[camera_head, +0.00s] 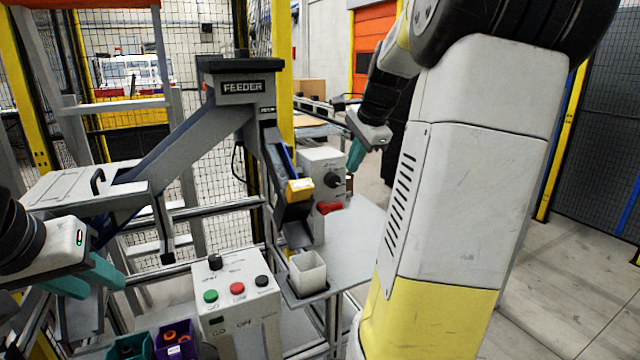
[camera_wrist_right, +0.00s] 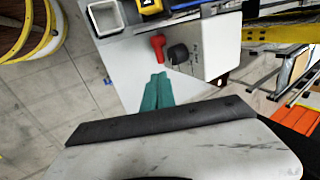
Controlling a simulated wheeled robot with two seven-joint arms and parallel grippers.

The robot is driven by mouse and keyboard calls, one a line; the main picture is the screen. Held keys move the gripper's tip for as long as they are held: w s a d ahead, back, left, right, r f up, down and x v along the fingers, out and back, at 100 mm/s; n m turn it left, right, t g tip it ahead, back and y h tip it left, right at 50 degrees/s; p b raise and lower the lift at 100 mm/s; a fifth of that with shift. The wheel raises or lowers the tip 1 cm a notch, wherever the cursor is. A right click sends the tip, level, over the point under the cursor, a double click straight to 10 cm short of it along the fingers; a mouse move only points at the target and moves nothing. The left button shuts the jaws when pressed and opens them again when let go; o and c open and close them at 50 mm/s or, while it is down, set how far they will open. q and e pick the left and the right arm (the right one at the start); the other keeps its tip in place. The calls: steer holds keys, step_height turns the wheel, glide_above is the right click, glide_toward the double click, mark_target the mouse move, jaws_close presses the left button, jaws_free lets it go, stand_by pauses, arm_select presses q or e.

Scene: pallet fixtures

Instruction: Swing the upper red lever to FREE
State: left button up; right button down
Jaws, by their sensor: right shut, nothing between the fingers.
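A red lever (camera_head: 330,207) sticks out from the front of a pale grey box (camera_head: 318,160), below a black knob (camera_head: 333,180). In the right wrist view the red lever (camera_wrist_right: 158,46) lies beside the black knob (camera_wrist_right: 178,53); the printing on the box is too small to read. I make out only one red lever. My right gripper (camera_head: 355,155) is shut and empty, just right of the box and above the lever's height. Its teal fingers (camera_wrist_right: 158,92) point toward the lever with a gap between. My left gripper (camera_head: 92,280) is open at the lower left, far from the lever.
A chute marked FEEDER (camera_head: 242,88) slopes down to a yellow block (camera_head: 299,189). A white open bin (camera_head: 308,273) stands on the grey table (camera_head: 360,235). A control box with buttons (camera_head: 238,315) and purple and green bins (camera_head: 177,350) stand nearer. My right arm hides the table's right side.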

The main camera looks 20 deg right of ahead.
mark_target(339, 206)
steer(key=x, duration=1.3)
steer(key=shift+f, duration=0.25)
steer(key=shift+d+f+y, duration=0.15)
steer(key=shift+f+y, duration=0.05)
steer(key=shift+y, duration=0.4)
steer(key=shift+w+d+f+m+y, duration=0.1)
steer(key=shift+d+f+m+y, duration=0.35)
steer(key=shift+y, duration=0.55)
step_height(339, 206, down, 6)
steer(key=a+m+y, duration=0.1)
steer(key=m+y, duration=0.2)
steer(key=y, duration=0.8)
steer(key=shift+a+t, duration=0.2)
steer(key=shift+t, duration=0.2)
steer(key=shift+a+f, duration=0.15)
